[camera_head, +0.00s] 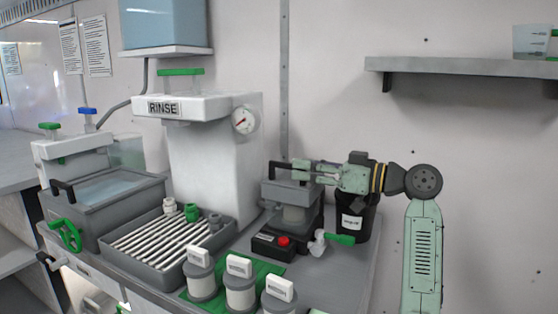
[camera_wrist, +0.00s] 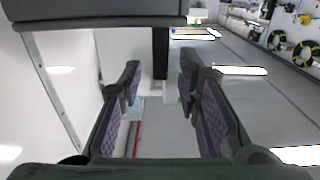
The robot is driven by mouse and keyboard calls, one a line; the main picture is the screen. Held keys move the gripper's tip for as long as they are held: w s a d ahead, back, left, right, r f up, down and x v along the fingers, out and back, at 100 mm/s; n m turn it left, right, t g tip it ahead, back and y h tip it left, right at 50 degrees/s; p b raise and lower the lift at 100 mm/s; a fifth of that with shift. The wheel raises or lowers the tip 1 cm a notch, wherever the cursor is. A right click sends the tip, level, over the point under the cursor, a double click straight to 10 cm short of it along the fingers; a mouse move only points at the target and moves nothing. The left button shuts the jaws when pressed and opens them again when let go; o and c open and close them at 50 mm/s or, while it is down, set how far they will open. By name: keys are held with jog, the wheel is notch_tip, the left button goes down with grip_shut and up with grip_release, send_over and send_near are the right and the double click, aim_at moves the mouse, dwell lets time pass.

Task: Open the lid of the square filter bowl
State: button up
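The square filter bowl (camera_head: 289,193) is a grey square housing over a pale bowl, on a dark base at the right of the counter. Its flat lid looks shut and has a black handle (camera_head: 279,165) at its left side. My gripper (camera_head: 300,171) reaches in from the right, level with the lid top, its tips close to the handle. In the wrist view, my gripper (camera_wrist: 160,82) is open, with fingers wide apart. A black bar (camera_wrist: 160,52), seemingly the handle, shows between the fingertips with gaps on both sides. The grey lid edge (camera_wrist: 90,10) crosses the top.
A black labelled container (camera_head: 351,222) stands behind my wrist. The white RINSE unit (camera_head: 215,150) rises at left. Several labelled cups (camera_head: 239,290) stand in front. A wall shelf (camera_head: 460,66) is above right.

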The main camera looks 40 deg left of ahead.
aim_at(281, 163)
jog(key=p+x, duration=0.1)
jog(key=x, duration=0.6)
jog(key=shift+c, duration=0.6)
grip_shut()
